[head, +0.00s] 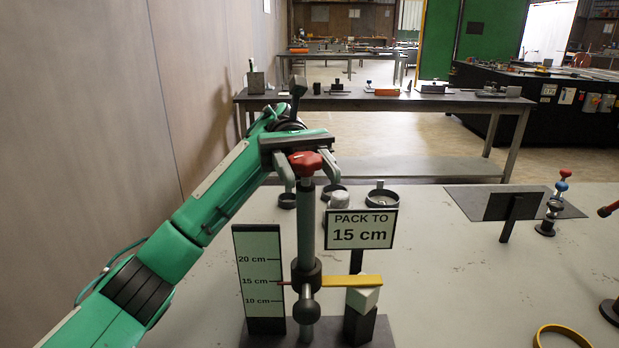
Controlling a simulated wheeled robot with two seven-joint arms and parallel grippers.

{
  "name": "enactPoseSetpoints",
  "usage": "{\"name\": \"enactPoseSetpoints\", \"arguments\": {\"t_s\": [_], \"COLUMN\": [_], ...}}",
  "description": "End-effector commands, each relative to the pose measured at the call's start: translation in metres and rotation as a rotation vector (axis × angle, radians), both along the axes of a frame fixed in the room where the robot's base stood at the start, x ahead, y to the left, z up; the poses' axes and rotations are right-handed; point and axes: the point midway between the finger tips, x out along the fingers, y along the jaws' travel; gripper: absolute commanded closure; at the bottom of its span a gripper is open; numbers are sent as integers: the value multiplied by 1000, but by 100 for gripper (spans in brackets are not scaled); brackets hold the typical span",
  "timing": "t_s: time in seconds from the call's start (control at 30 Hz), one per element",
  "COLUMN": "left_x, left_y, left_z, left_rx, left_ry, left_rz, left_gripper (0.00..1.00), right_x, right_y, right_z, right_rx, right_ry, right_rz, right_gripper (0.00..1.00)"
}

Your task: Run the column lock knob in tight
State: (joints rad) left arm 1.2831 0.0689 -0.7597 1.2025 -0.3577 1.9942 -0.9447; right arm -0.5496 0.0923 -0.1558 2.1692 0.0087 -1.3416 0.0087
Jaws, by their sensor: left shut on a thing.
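The left gripper (310,182) reaches in from the left, with its fingers pointing down on either side of a red lobed knob (305,162). It is shut on this knob, which sits on top of the upright grey-green column (306,222). A dark collar with a round black ball knob (306,311) sits low on the column. A yellow arm (350,281) runs right from the collar over a pale block (362,298). The red pointer is near the 15 cm mark of the scale board (258,265). A sign (361,229) reads "PACK TO 15 cm". My right gripper is out of view.
Round dark dishes (382,196) stand behind the sign. A dark plate (470,202) with a tilted panel and a red-and-blue-topped piece (561,185) lie to the right. A yellow ring (562,332) is at front right. The tabletop between is free.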

Motion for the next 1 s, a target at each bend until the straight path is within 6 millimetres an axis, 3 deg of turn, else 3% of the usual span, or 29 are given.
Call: {"name": "enactPoseSetpoints", "arguments": {"t_s": [0.53, 0.57, 0.63, 1.0], "left_x": [0, 0, 0, -1], "left_y": [0, 0, 0, 1], "left_z": [1, 1, 1, 0], "left_rx": [-1, -1, -1, 0], "left_ry": [-1, -1, -1, 0], "left_rz": [-20, -20, -20, -19], "left_gripper": [80, 51, 37, 35], "right_x": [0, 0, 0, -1], "right_y": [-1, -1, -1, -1], "right_z": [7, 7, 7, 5], "right_rx": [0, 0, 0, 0], "right_ry": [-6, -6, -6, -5], "right_rz": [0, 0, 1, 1], "right_gripper": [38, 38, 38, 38]}}
